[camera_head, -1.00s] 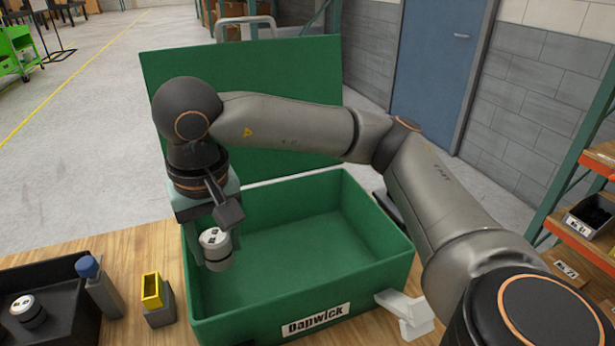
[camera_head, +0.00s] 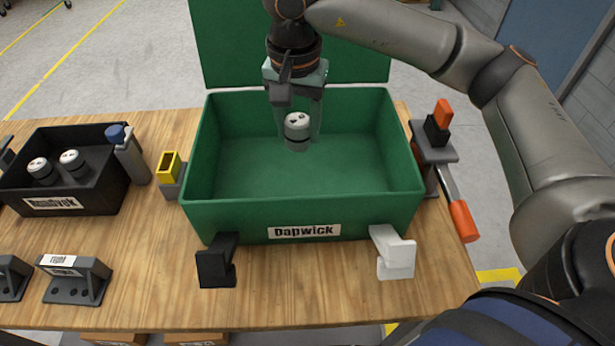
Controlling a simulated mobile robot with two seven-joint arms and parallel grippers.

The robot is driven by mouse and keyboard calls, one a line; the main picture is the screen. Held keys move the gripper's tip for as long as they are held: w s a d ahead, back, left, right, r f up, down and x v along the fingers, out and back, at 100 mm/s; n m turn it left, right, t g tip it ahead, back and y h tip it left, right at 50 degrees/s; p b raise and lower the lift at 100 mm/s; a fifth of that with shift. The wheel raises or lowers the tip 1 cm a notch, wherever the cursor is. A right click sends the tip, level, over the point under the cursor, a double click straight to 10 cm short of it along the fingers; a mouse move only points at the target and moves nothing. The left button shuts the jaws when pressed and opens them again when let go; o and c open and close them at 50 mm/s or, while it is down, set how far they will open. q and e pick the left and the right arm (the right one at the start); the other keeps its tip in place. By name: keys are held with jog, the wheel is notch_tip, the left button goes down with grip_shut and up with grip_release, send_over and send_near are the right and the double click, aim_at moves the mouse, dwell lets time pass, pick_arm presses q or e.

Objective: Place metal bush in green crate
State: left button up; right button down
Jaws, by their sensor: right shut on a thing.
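A metal bush (camera_head: 297,130), a short silvery cylinder with a pale top and dark marks, is held upright in my right gripper (camera_head: 298,122). The gripper points down and is shut on it. The bush is over the inside of the green crate (camera_head: 303,221), toward its back wall; I cannot tell how far it is above the crate floor. The crate has a Dapwick label on its front, its lid is open, and its visible floor is empty. My left gripper is not in view.
A black bin (camera_head: 97,198) with two similar bushes (camera_head: 40,170) stands at the left. A blue-topped grey holder (camera_head: 130,155) and a yellow block (camera_head: 168,164) are left of the crate. Black (camera_head: 217,262) and white (camera_head: 394,254) brackets stand in front. An orange-handled clamp (camera_head: 440,140) is at right.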

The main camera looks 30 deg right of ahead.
jog(key=w+d+f+m, duration=0.3)
jog(key=w+f+m, duration=0.1)
jog(key=f+m, duration=0.25)
jog(key=m, duration=0.1)
send_over(303, 179)
jog(key=shift+g+h, duration=0.4)
jog(key=f, duration=0.5)
jog(key=shift+a+f, duration=0.2)
jog(key=shift+f, duration=2)
jog(key=shift+f, duration=0.15)
jog(key=shift+c, duration=1.3)
grip_release()
notch_tip(303, 179, up, 12)
jog(key=a, duration=0.1)
jog(key=shift+s+a+b, duration=0.15)
jog(key=shift+a+b, duration=0.05)
jog(key=shift+b, duration=0.2)
